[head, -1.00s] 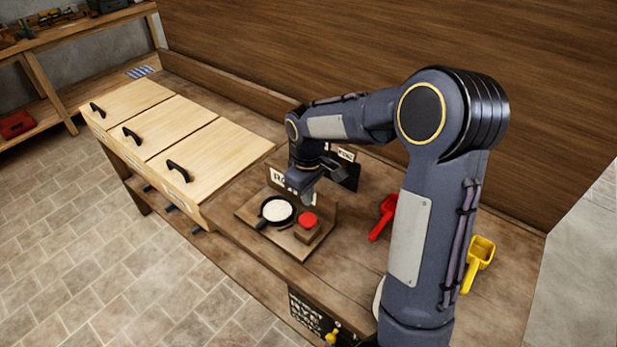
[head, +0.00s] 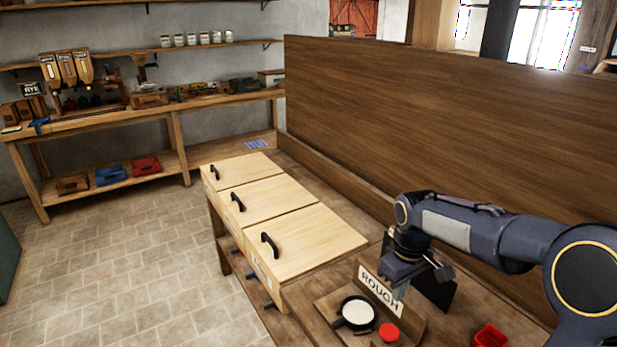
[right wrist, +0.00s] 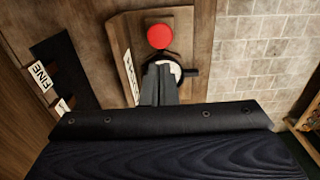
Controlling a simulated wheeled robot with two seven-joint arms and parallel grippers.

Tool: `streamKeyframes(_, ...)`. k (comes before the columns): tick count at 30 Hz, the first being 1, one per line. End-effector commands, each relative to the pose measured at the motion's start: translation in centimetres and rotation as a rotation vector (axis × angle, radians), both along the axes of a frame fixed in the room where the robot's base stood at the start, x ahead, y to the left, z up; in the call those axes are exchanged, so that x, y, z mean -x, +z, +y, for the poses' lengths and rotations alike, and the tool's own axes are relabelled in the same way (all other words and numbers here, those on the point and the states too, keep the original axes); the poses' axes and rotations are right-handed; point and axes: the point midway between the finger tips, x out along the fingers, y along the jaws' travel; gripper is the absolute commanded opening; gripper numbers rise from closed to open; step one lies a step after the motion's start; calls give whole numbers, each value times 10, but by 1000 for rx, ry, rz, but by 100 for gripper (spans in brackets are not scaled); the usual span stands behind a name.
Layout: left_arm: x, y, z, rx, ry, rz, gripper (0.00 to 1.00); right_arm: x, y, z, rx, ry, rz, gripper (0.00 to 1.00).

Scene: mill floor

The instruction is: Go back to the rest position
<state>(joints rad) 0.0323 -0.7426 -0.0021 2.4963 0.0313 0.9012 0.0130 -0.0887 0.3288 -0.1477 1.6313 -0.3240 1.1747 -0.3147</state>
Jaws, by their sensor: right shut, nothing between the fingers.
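My right gripper (head: 399,288) hangs over the back of a wooden stand with a sign reading ROUGH (head: 380,290). In the right wrist view its fingers (right wrist: 159,84) are together with nothing between them. A black pan with white contents (head: 357,312) sits on the stand, and the fingers partly cover it in the wrist view (right wrist: 176,72). A red round knob (head: 389,331) is beside the pan and clear of the fingers. My left gripper is not in view.
Three wooden lidded bins (head: 300,243) with black handles stand left of the stand. A tall wooden panel (head: 430,110) runs behind the bench. A red scoop (head: 490,336) lies right of the stand. A workbench (head: 120,121) stands at the far wall, with open floor before it.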

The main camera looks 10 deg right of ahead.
Motion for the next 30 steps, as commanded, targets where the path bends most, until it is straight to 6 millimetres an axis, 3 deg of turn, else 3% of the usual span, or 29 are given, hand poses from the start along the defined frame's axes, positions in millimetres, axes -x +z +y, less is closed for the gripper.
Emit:
streamKeyframes(5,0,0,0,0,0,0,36,37,23,4,-78,-81,-70,0)
streamKeyframes(11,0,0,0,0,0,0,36,118,48,24,-239,-252,-202,0)
streamKeyframes(15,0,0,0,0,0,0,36,169,49,44,-338,-366,-286,0)
streamKeyframes(18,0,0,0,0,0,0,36,196,43,57,-391,-433,-332,0)
streamKeyframes(24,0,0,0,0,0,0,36,222,30,72,-449,-509,-381,0)
streamKeyframes(30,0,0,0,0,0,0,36,226,28,75,-457,-520,-386,0)
